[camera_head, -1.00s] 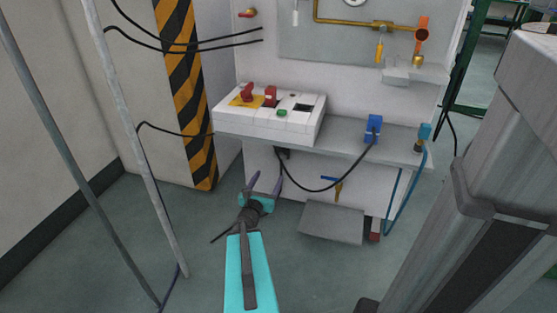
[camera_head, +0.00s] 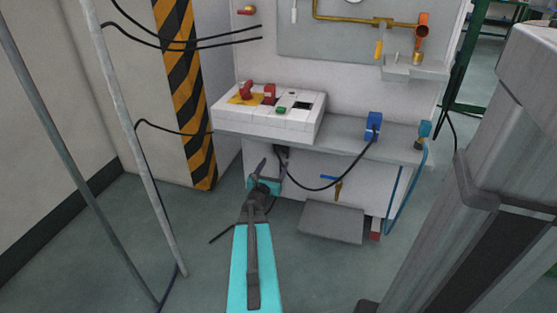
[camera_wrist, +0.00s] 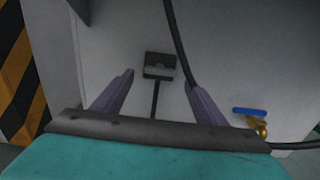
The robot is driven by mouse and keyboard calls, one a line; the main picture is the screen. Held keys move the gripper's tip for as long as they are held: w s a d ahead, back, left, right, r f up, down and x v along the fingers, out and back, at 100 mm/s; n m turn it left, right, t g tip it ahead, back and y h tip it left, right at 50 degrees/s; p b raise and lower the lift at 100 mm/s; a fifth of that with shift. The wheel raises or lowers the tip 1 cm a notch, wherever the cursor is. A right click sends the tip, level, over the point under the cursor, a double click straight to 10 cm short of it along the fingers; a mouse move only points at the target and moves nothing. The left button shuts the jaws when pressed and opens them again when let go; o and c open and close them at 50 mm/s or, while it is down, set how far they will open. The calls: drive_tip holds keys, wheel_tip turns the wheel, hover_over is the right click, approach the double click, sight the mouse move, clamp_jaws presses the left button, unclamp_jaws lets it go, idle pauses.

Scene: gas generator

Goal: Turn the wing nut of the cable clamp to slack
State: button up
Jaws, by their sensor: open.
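A small dark block (camera_wrist: 159,66), which looks like the cable clamp, sits on the pale cabinet front in the wrist view. A short dark cable hangs down from it. In the head view the dark clamp (camera_head: 281,151) is just under the bench edge, partly hidden by a finger. I cannot make out its wing nut. My gripper (camera_wrist: 159,80) is open and empty, with the block between its purple-grey fingertips in the picture; the depth gap is unclear. In the head view my gripper (camera_head: 270,163) is close to the cabinet front, below the control box.
A black cable (camera_head: 322,190) loops from near the clamp up to a blue connector (camera_head: 373,127). A blue-handled brass valve (camera_wrist: 253,117) is to the right. The control box (camera_head: 268,115) stands on the bench above. A striped post (camera_head: 185,95) is at left.

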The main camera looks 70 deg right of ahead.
sight(279, 156)
drive_tip(key=shift+w+d+b, duration=0.2)
drive_tip(key=shift+d+b, duration=0.3)
drive_tip(key=shift+d, duration=2.35)
drive_tip(key=c, duration=1.1)
